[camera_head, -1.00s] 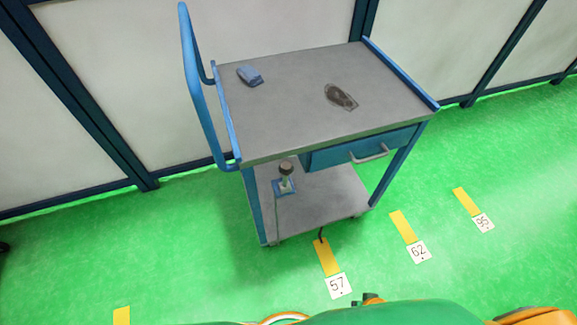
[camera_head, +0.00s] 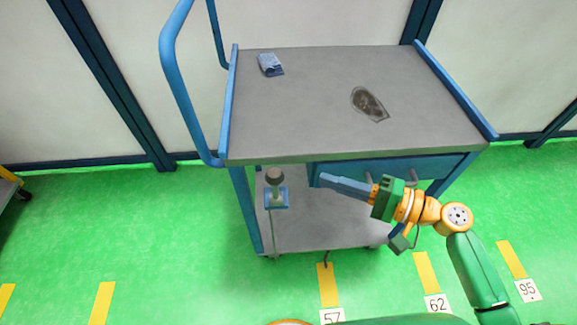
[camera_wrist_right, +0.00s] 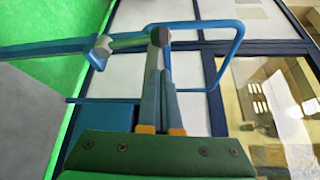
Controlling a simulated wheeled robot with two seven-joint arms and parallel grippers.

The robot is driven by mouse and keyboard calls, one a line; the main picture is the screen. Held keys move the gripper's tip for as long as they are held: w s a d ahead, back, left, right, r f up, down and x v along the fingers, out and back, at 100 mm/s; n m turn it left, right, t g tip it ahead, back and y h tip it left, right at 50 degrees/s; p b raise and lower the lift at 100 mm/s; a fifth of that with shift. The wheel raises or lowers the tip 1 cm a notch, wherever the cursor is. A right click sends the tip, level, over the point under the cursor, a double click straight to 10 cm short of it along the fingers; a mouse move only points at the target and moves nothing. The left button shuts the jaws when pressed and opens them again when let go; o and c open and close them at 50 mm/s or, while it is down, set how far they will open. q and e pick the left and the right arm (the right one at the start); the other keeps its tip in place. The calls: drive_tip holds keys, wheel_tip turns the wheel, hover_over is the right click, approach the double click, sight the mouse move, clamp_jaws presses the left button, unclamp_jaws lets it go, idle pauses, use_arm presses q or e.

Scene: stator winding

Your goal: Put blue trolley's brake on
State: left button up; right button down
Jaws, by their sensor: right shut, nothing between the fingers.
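The blue trolley (camera_head: 255,115) stands in front of me with its push handle (camera_head: 172,75) on the left. A lever with a dark round knob (camera_head: 275,175) sits on a small blue bracket (camera_head: 277,200) at the left end, below the top shelf; a thin rod runs down from it. My right gripper (camera_head: 323,179) is shut and empty, to the right of the knob, in front of the drawer, pointing left. In the right wrist view the knob (camera_wrist_right: 160,37) lines up just beyond my fingertips (camera_wrist_right: 163,58); I cannot tell if they touch. My left gripper is out of view.
A blue cloth (camera_head: 270,64) and a dark flat piece (camera_head: 370,103) lie on the top shelf. The drawer (camera_head: 345,168) is close behind my right gripper. Yellow floor marks with number cards are in front; the green floor (camera_head: 170,240) at left is clear.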

sight(276, 189)
drive_tip(key=shift+a, duration=0.1)
drive_tip(key=p+x, duration=0.2)
drive_tip(key=x, duration=0.7)
drive_tip(key=shift+w+a+f, duration=0.25)
